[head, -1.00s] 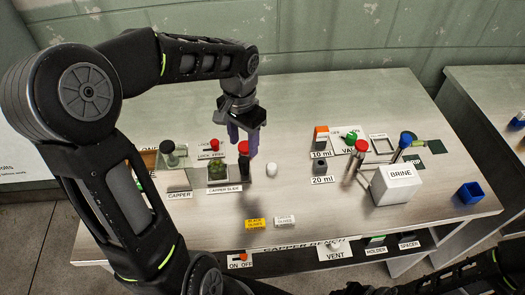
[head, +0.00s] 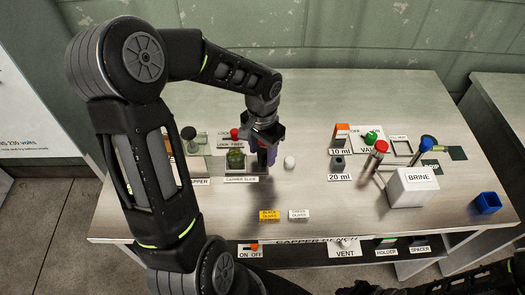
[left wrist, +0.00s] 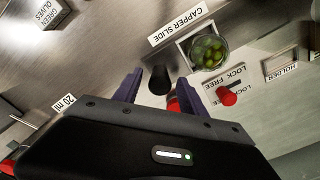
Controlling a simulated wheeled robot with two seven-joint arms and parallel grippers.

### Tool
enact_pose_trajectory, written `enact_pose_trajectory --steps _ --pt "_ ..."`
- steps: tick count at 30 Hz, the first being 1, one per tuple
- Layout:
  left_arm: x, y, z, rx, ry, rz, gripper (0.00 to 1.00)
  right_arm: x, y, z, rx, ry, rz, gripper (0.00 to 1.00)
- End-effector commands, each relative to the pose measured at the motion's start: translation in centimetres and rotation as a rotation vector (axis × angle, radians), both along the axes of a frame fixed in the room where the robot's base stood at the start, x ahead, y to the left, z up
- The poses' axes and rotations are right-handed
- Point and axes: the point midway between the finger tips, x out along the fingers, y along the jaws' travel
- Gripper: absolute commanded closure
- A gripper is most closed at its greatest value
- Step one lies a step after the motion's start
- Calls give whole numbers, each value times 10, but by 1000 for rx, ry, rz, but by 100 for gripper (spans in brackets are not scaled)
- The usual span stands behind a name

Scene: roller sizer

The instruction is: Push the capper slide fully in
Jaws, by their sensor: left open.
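The capper slide carries a jar of green olives (head: 236,159) behind its "CAPPER SLIDE" label (head: 241,180). The jar also shows in the left wrist view (left wrist: 208,52). My left gripper (head: 262,152) is open just right of the jar, low over the table. In the left wrist view, a black cylinder (left wrist: 159,80) and a red knob (left wrist: 172,105) show between its purple fingers (left wrist: 127,88). I cannot tell whether the fingers touch them. The red lock knob (head: 235,133) is behind the jar. My right arm shows at the bottom right; its jaws are unclear.
A white egg-shaped thing (head: 290,162) lies right of my left gripper.

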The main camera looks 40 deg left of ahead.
Motion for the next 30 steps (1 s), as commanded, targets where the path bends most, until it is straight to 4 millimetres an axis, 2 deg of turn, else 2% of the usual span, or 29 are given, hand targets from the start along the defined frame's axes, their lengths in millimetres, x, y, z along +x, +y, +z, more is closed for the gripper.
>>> enact_pose_trajectory --steps 10,27,30 --pt "0 0 -5 0 -1 1 52 0 0 0 0 0 0 64" --pt "0 0 -5 0 -1 0 98 0 0 0 0 0 0 64" --pt "0 0 -5 0 -1 0 100 0 0 0 0 0 0 64"
